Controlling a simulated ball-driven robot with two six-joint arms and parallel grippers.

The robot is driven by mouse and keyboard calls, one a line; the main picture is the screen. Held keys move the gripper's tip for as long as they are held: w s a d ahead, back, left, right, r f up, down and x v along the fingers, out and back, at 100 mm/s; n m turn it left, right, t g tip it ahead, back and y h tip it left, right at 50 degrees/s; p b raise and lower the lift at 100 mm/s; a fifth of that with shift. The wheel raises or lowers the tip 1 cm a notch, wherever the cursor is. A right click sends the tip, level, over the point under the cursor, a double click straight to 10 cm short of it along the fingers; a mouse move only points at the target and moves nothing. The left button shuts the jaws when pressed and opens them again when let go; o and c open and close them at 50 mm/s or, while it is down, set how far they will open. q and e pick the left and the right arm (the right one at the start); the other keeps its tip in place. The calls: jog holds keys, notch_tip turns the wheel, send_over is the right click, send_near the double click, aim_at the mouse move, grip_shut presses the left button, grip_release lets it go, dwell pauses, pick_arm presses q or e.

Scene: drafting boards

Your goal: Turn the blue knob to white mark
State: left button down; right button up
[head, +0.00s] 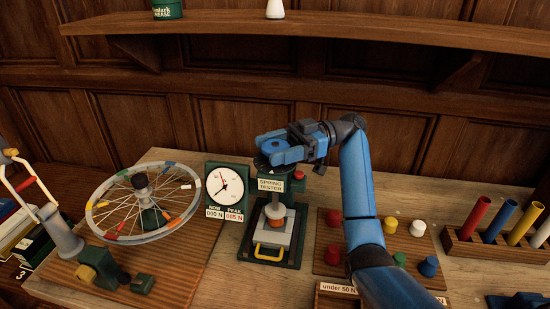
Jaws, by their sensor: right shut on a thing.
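My right gripper (269,149) is at the top of the green spring tester (253,243), and its blue fingers are closed there. It appears to be shut on the blue knob (270,141), which is hard to tell apart from the blue fingers around it. I cannot make out a white mark. Below, an orange piece (275,213) sits under the tester's press. The dial gauge (224,185) stands left of the tester, with readouts of 000 N and 065 N.
A spoked wheel (145,238) on a stand is at the left. A board (327,230) with several coloured knobs lies right of the tester, partly behind my arm. A rack (475,246) of coloured tubes stands far right. A shelf (300,24) runs above.

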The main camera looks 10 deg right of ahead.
jog(key=shift+f+n+g+b, duration=0.35)
jog(key=shift+n+g, duration=0.25)
jog(key=shift+g, duration=0.3)
jog(key=shift+g+h, duration=0.3)
jog(key=shift+h, duration=0.1)
jog(key=o, duration=0.7)
jog(key=shift+c, duration=0.2)
jog(key=shift+o, duration=1.1)
jog(key=shift+s, duration=0.1)
jog(key=shift+o, duration=0.8)
jog(key=shift+s+d+r, duration=0.15)
jog(key=shift+s+r, duration=0.05)
jog(key=shift+w, duration=0.15)
jog(key=shift+r, duration=0.1)
